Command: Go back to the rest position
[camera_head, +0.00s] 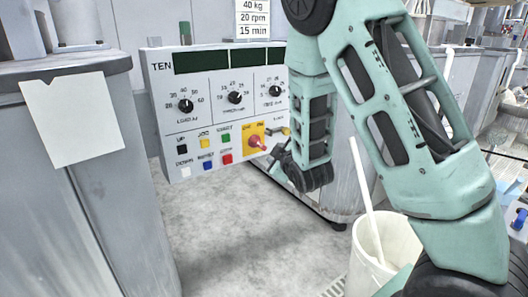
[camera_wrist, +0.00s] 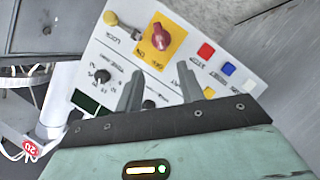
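My mint-green arm reaches down from the top right in the head view. My gripper (camera_head: 276,163) is close in front of the lower right of a white control panel (camera_head: 207,101). In the wrist view, the two grey fingers of my gripper (camera_wrist: 171,90) stand apart with nothing held between them. Past them lies the panel face, with a red knob (camera_wrist: 160,36) on a yellow plate and a yellow key-like lock (camera_wrist: 112,19). The red knob (camera_head: 257,143) also shows in the head view. I cannot tell whether the fingers touch the panel.
A grey machine housing (camera_head: 100,200) with a blank paper sheet (camera_head: 74,119) stands at the left. A white bucket (camera_head: 383,250) with a stick stands below my arm at the right. A settings sign (camera_head: 253,18) is above the panel. Bare floor (camera_head: 240,235) shows in front.

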